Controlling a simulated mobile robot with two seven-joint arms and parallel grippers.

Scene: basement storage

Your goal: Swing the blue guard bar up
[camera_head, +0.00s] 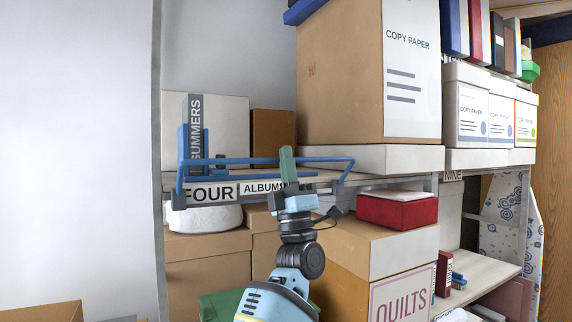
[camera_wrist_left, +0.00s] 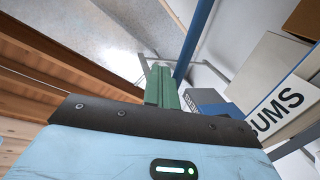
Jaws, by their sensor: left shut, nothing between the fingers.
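The blue guard bar (camera_head: 325,159) is a thin U-shaped rail at the front of the shelf marked FOUR and ALBUMS. It runs roughly level just above the shelf edge, with bent ends at left and right. My left gripper (camera_head: 287,160) is shut and empty, its green fingers pointing up in front of the bar's middle and covering part of it. I cannot tell whether they touch it. In the left wrist view the shut fingers (camera_wrist_left: 161,85) stand beside a blue rod (camera_wrist_left: 195,40), which appears to be the bar. My right gripper is not in view.
A white SUMMERS box (camera_head: 228,125) and a brown box (camera_head: 272,135) stand on the shelf behind the bar. A large copy paper carton (camera_head: 345,80) stands to the right. Below are a red box (camera_head: 397,210) and a QUILTS box (camera_head: 395,250). A bare wall is at left.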

